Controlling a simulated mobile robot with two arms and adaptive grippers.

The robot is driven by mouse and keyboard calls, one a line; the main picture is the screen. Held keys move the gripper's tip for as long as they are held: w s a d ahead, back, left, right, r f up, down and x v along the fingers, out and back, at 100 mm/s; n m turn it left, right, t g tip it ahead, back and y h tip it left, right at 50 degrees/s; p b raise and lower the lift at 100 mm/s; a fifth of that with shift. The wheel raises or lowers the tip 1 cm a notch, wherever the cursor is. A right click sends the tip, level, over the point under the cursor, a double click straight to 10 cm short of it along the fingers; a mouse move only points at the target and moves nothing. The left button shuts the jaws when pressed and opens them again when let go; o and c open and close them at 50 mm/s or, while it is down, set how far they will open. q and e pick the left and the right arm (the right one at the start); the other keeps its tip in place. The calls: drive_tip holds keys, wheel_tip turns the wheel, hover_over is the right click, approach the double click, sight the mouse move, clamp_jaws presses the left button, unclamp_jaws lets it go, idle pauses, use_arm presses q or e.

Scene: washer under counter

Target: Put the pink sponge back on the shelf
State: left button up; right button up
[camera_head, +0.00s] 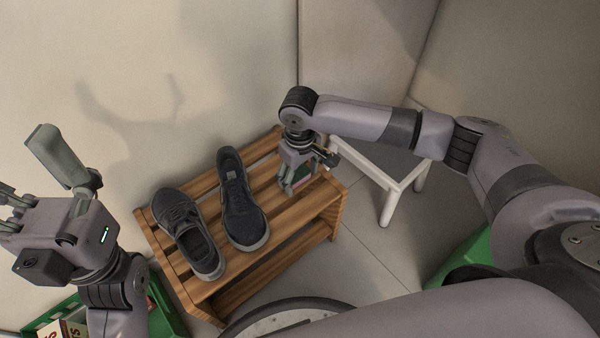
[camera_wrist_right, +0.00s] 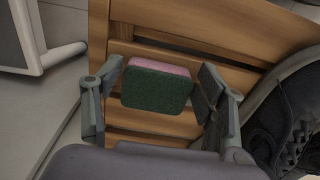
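The pink sponge with a dark green face (camera_wrist_right: 157,88) is at the slatted wooden shelf, between the fingers of my right gripper (camera_wrist_right: 160,80). Narrow gaps seem to show between the sponge and the fingers, so the gripper looks open around it. In the head view my right gripper (camera_head: 300,180) points down at the right end of the wooden shelf (camera_head: 295,215) and covers most of the sponge. Whether the sponge's underside touches the slats is hidden. My left gripper (camera_head: 45,180) is open and empty at the left, raised away from the shelf.
Two dark shoes, one (camera_head: 188,232) left and one (camera_head: 241,200) nearer the sponge, stand on the shelf. A white stool (camera_head: 390,185) is close at right. Green crates are at lower left (camera_head: 165,312) and right (camera_head: 462,255). Walls close off the back.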

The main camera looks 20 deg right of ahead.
drive_tip(key=shift+o, duration=0.9)
drive_tip(key=shift+r, duration=0.15)
